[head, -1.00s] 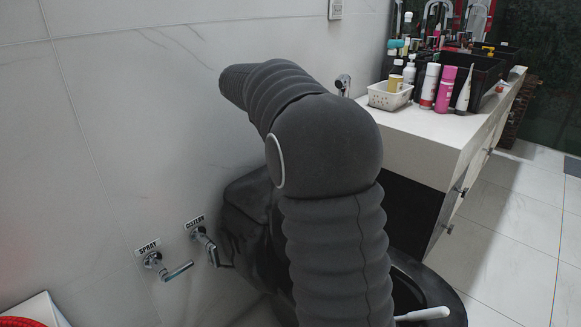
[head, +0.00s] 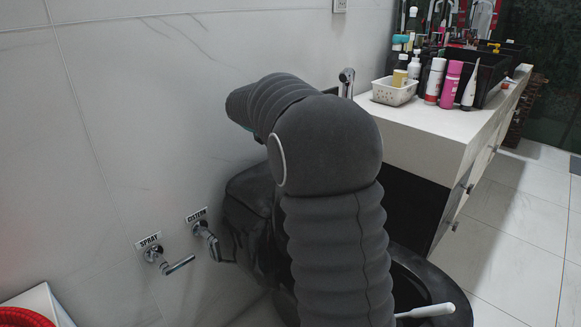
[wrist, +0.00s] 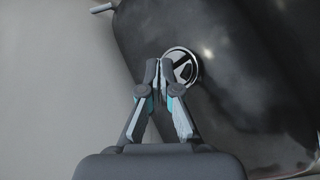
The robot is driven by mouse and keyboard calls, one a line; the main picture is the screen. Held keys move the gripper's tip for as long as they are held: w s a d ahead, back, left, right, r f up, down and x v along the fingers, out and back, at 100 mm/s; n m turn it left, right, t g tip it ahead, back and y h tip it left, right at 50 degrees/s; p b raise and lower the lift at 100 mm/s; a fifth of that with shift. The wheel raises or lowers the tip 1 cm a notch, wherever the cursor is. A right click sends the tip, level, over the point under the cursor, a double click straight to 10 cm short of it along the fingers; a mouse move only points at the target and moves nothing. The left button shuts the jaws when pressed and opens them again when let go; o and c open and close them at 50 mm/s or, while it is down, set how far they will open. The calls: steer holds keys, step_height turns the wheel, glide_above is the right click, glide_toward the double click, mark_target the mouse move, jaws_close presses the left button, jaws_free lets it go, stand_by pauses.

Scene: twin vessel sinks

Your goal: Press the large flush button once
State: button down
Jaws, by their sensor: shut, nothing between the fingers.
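The flush button (wrist: 184,66) is a round chrome piece with a dark dividing line, set in the top of the black cistern (wrist: 235,70) in the wrist view. My gripper (wrist: 157,66) is shut and empty. Its fingertips overlap the left edge of the button in that view, and part of the button is hidden behind them. I cannot tell whether the tips touch it. In the head view the black cistern (head: 248,200) shows beside my arm, which hides its top and the button.
Cistern and spray valves (head: 207,240) stick out of the wall at left. A white counter (head: 425,125) with bottles and a white basket (head: 394,91) stands at the right. A white-handled item (head: 425,311) lies across the black toilet rim (head: 455,290).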

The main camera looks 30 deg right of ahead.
steer(key=shift+f+b, duration=0.35)
steer(key=shift+f, duration=0.5)
steer(key=shift+f, duration=0.1)
stand_by(0.8)
steer(key=shift+f, duration=0.35)
steer(key=shift+f+b, duration=0.45)
steer(key=shift+f, duration=0.15)
stand_by(0.8)
steer(key=shift+r, duration=0.1)
steer(key=shift+r+p, duration=0.9)
steer(key=shift+r, duration=0.05)
steer(key=shift+r, duration=0.1)
